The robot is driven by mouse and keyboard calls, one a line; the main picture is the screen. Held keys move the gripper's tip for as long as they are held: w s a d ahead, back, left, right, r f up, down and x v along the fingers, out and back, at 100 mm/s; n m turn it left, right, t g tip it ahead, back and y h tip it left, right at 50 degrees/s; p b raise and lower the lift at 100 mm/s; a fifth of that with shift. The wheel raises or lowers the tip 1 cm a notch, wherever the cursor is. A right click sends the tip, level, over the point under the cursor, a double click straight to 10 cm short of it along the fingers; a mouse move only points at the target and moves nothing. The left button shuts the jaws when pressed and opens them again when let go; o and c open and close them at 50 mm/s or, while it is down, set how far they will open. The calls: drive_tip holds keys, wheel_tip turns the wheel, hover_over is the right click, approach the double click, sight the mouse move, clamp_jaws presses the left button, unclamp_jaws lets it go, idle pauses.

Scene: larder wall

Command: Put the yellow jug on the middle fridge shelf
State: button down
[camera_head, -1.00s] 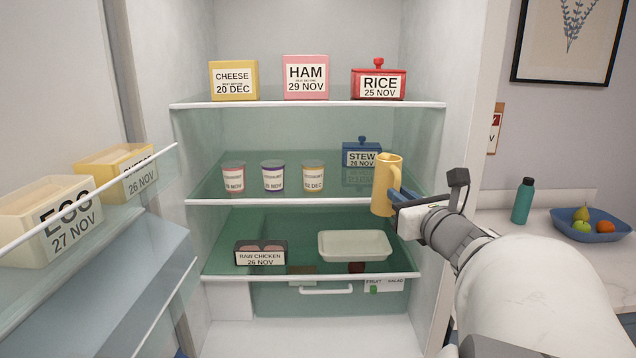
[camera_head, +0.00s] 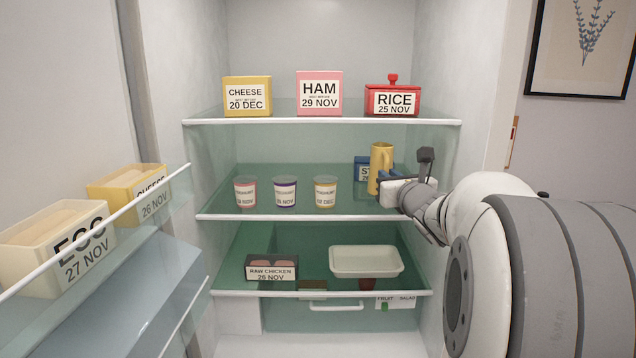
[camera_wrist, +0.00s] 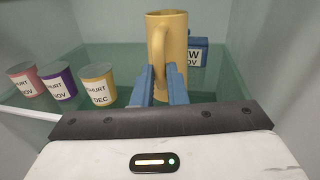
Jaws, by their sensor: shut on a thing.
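The yellow jug (camera_head: 379,166) is upright at the right part of the middle fridge shelf (camera_head: 300,217), behind the shelf's white front edge. It also shows in the wrist view (camera_wrist: 172,40). My gripper (camera_head: 388,184) is shut on the jug's handle, with its blue fingers on either side of it in the wrist view (camera_wrist: 160,76). The jug stands in front of the blue stew box (camera_head: 361,168) and hides part of it. I cannot tell whether the jug's base touches the shelf; the fingers hide part of it.
Several labelled yogurt cups (camera_head: 285,191) stand left of the jug on the middle shelf, with a gap between. The top shelf holds cheese, ham and a red rice box (camera_head: 392,98). A raw chicken pack (camera_head: 271,268) and pale tray (camera_head: 366,261) are below. The right fridge wall is close.

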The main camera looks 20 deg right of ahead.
drive_tip(key=shift+w+d+r, duration=0.1)
drive_tip(key=shift+w, duration=1.1)
drive_tip(key=shift+f+p, duration=0.35)
drive_tip(key=shift+f, duration=1.45)
drive_tip(key=shift+f+b, duration=0.2)
drive_tip(key=shift+b, duration=0.1)
drive_tip(key=c, duration=1.5)
unclamp_jaws()
drive_tip(key=shift+o, duration=0.2)
drive_tip(key=shift+r, duration=0.1)
